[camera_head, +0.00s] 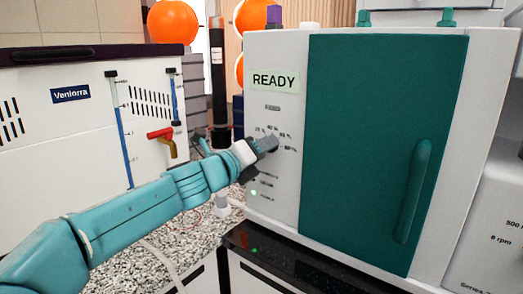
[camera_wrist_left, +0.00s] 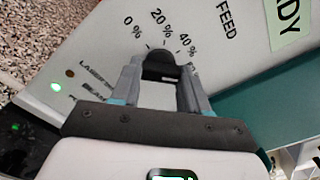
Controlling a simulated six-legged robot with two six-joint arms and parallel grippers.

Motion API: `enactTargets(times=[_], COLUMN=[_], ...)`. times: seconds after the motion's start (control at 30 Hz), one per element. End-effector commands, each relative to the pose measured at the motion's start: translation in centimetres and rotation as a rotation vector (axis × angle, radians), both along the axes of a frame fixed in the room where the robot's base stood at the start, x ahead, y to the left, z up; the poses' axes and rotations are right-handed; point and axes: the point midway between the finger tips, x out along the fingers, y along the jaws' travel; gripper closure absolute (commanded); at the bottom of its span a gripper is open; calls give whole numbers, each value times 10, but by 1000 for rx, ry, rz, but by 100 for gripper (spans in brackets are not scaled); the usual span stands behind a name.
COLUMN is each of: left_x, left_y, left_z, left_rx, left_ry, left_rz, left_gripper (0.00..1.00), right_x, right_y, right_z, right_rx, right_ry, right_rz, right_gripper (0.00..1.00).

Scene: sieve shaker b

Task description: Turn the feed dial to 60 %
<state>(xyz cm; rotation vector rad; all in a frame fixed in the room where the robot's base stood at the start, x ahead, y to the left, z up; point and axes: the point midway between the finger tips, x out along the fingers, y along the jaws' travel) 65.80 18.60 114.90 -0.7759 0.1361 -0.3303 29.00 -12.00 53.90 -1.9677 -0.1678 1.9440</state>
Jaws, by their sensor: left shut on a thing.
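The feed dial (camera_wrist_left: 160,68) is a dark round knob on the white front panel (camera_wrist_left: 110,50) of the shaker cabinet. In the left wrist view, the marks 0 %, 20 % and 40 % and the word FEED show around it. Higher marks are hidden or out of that view, and I cannot read where the dial points. My left gripper (camera_head: 266,145) is at the panel, shut on the dial with one finger on each side. In the head view the gripper covers the dial. My right gripper is in neither view.
A READY sign (camera_head: 274,80) is above the dial. A teal door (camera_head: 370,130) with a vertical handle (camera_head: 413,190) is right of it. Small lights, one green (camera_wrist_left: 56,88), are on the panel. A white machine with a red-handled valve (camera_head: 160,134) stands at left.

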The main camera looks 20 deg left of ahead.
Motion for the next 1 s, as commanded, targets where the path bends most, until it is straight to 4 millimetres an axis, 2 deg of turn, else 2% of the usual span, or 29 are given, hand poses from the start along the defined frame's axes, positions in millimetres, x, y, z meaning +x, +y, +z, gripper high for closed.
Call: enactTargets(times=[0.1,0.13,0.2,0.5,0.63,0.77,1.0], left_x=[0,0,0,-1,-13,-41,-102], left_y=[-1,-1,-1,0,5,16,38], left_z=[-1,-1,-1,0,-1,-1,1], left_rx=[0,0,0,-1,-1,-2,-1], left_ry=[2,2,2,0,0,-2,0], left_rz=[-1,-1,-1,0,1,2,2], left_gripper=[86,49,30,30,30,30,30], right_x=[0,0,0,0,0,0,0], right_y=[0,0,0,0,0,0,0], right_z=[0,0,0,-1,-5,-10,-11], right_rx=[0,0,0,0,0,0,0], right_ry=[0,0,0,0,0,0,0], right_rz=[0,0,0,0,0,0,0], right_gripper=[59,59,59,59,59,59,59])
